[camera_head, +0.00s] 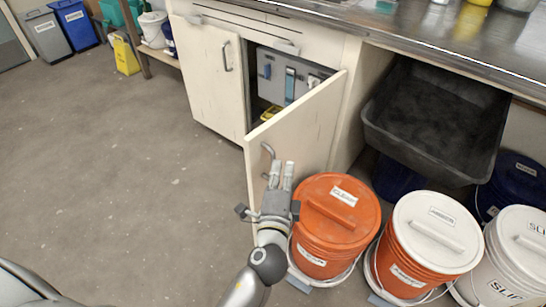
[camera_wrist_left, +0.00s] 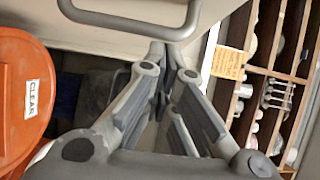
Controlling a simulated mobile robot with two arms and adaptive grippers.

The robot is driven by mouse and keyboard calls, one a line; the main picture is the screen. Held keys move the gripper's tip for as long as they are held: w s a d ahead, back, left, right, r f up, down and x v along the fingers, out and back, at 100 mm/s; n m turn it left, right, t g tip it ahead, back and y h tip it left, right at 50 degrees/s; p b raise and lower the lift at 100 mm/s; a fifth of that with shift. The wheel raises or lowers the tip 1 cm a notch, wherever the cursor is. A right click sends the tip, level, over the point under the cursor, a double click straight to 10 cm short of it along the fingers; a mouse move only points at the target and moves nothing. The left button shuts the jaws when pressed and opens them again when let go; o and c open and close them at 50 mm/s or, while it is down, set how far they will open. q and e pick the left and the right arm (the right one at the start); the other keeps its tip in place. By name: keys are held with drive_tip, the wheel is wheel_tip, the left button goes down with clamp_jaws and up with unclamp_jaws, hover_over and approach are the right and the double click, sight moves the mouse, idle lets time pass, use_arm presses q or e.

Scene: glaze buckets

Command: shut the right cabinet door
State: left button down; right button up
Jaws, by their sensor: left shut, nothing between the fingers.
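The right cabinet door (camera_head: 305,125) is cream and stands open, swung out from the cabinet into the room. Its grey bar handle (camera_head: 269,154) is near the free edge and also shows at the top of the left wrist view (camera_wrist_left: 130,30). My left gripper (camera_head: 281,170) is shut and empty, with its fingertips beside the handle and close to the door's face. I cannot tell whether they touch the door. In the left wrist view the fingers (camera_wrist_left: 167,52) come together just below the handle. My right gripper is not in view.
An orange lidded bucket (camera_head: 336,222) stands right of my left gripper. Another orange bucket with a white lid (camera_head: 428,245) and a white bucket (camera_head: 512,250) stand farther right. The left cabinet door (camera_head: 213,75) is shut. A toolbox (camera_head: 278,78) shows inside. Floor at left is clear.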

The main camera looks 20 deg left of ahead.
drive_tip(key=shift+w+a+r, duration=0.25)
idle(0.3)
